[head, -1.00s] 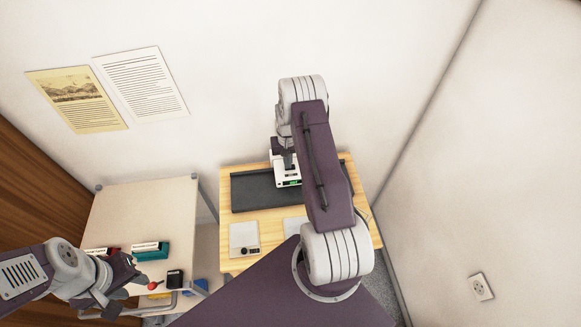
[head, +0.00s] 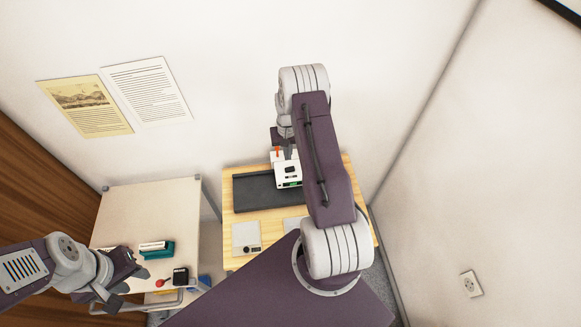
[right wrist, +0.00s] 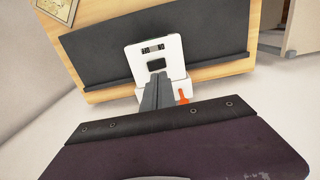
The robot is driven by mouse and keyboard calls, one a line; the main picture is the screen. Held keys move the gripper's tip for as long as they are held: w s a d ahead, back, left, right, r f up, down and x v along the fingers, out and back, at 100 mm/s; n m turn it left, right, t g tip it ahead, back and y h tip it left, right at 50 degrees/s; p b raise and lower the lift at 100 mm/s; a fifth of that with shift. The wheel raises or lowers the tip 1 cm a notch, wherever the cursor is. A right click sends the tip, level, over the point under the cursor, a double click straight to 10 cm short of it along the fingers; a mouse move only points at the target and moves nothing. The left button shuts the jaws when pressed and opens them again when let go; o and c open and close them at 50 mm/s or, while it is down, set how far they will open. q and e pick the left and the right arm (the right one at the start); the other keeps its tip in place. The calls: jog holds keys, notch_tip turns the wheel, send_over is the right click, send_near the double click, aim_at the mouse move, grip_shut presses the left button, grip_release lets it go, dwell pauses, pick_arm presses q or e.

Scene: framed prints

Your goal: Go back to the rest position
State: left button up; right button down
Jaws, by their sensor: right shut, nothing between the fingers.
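A white device (head: 289,182) with a small green display stands at the back of a dark board on the wooden table. In the right wrist view the white device (right wrist: 172,48) shows a dark opening and an orange lever (right wrist: 183,96) at its side. My right gripper (right wrist: 157,82) is shut and empty, its fingertips in front of the device; I cannot tell whether they touch it. In the head view my right arm partly hides that gripper and the device. My left gripper (head: 134,279) is open and empty near the front of the pale side table (head: 150,210).
The dark board (head: 255,194) lies on the wooden table (head: 236,220), with a light square plate (head: 245,235) in front. A teal box (head: 157,249), a black item (head: 181,276) and a red-tipped item (head: 161,283) are near my left gripper. Walls stand behind and right.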

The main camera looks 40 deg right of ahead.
jog(key=shift+f, duration=0.1)
jog(key=w+a+r+n+t+b, duration=0.2)
jog(key=w+a+r+b, duration=0.2)
jog(key=w+a+r, duration=0.2)
jog(key=s+a+r+n+b, duration=0.2)
jog(key=s+a+r, duration=0.3)
jog(key=a, duration=0.4)
jog(key=s+a+f+b, duration=0.1)
jog(key=s+a, duration=0.1)
jog(key=s, duration=0.6)
jog(key=s+a+f+n, duration=0.1)
jog(key=s+a, duration=0.2)
jog(key=s, duration=0.6)
jog(key=shift+s+a+f+n+g+b, duration=0.2)
jog(key=shift+n+g+b, duration=0.1)
jog(key=shift+g+b, duration=0.1)
jog(key=shift+s, duration=0.1)
